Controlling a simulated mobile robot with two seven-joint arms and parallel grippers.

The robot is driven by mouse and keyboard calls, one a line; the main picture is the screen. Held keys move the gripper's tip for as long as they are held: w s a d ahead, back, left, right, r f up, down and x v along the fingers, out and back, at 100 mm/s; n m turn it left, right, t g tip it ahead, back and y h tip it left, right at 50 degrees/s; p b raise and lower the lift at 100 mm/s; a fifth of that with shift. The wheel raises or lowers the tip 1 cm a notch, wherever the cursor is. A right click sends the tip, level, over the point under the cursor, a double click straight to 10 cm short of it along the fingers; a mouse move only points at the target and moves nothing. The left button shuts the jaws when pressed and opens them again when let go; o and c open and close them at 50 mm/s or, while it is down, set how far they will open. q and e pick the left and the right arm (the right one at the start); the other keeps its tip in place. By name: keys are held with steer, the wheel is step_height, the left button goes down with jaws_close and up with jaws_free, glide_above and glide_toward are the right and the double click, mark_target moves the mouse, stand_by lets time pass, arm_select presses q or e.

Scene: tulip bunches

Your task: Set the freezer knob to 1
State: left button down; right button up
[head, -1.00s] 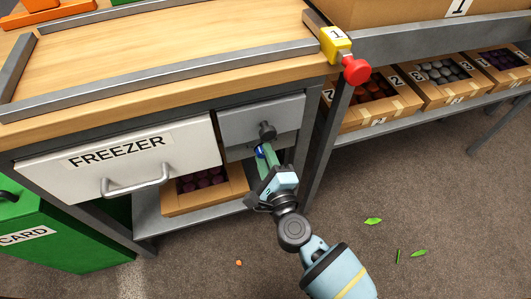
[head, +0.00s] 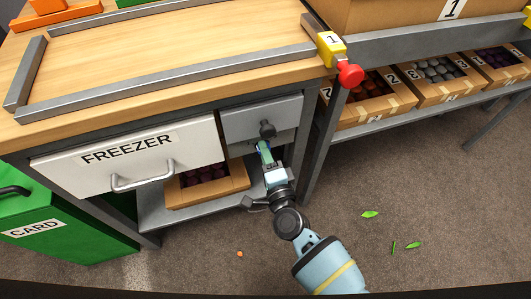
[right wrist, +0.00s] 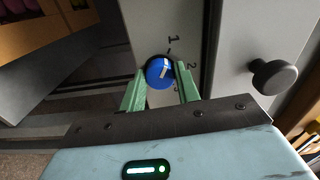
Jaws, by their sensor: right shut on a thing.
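The blue freezer knob (right wrist: 160,72) is on a pale panel with the digits 1 and 2 and a partly hidden mark beside it. Its white pointer line runs up and slightly right, roughly toward the 1. My right gripper (right wrist: 161,78) is shut on the knob, one green fingertip on each side. The white freezer drawer (head: 80,172), labelled FREEZER, is to the left. My left gripper is out of view.
A black round handle (right wrist: 273,77) sticks out of the grey drawer (head: 240,121) close beside the knob. An open cardboard box (head: 205,198) stands on the shelf below. A green CARD bin (head: 85,240) is at left. The floor at right is mostly clear, with a few leaves.

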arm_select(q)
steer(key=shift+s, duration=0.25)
arm_select(e)
steer(key=o, duration=1)
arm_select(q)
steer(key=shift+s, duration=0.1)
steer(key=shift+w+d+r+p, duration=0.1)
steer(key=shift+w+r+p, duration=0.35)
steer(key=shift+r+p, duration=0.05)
arm_select(e)
steer(key=v, duration=0.8)
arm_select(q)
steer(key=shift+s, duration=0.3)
